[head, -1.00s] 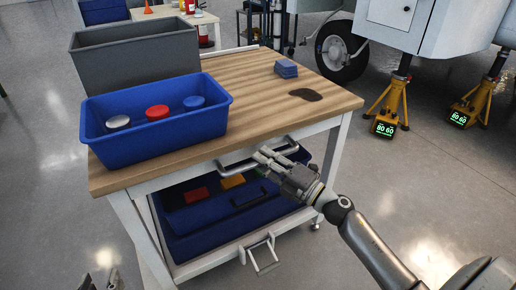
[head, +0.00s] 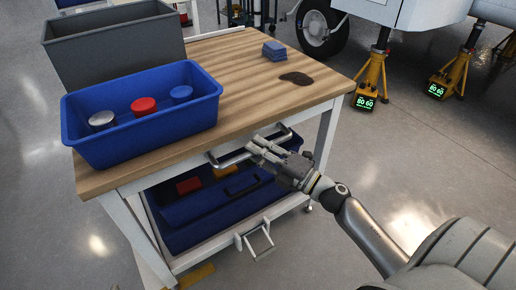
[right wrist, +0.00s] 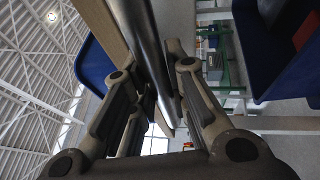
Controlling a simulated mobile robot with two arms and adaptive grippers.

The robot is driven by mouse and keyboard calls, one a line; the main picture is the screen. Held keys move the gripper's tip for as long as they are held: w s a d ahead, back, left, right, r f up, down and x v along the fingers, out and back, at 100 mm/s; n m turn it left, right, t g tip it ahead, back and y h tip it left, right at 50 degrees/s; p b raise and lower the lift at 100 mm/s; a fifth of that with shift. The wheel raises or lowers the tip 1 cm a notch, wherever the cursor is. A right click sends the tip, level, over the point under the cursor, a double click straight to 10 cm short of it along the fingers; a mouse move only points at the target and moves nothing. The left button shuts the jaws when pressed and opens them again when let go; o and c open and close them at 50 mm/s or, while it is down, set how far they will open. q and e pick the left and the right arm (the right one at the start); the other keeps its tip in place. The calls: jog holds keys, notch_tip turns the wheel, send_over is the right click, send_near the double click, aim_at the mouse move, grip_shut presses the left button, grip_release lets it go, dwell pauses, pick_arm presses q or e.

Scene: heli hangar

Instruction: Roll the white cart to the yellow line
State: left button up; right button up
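The white cart (head: 326,137) has a wooden top and stands at the centre of the head view. A bar handle (head: 230,161) runs along its near side below the top. My right gripper (head: 255,152) is at this handle, and in the right wrist view its fingers (right wrist: 165,105) are closed around the dark bar (right wrist: 146,40). A short piece of yellow line (head: 196,276) shows on the floor at the cart's near lower edge; the rest of it is hidden or out of frame. My left gripper is not in view.
On the cart stand a grey bin (head: 115,50), a blue bin (head: 150,141) with round pieces, and blue blocks (head: 274,51). A blue container (head: 225,208) is on the lower shelf. Yellow jacks (head: 371,80) and an aircraft wheel (head: 318,27) stand behind.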

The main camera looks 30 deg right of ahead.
jog(key=o, duration=0.4)
jog(key=shift+s, duration=0.1)
jog(key=v, duration=1.2)
dwell(0.3)
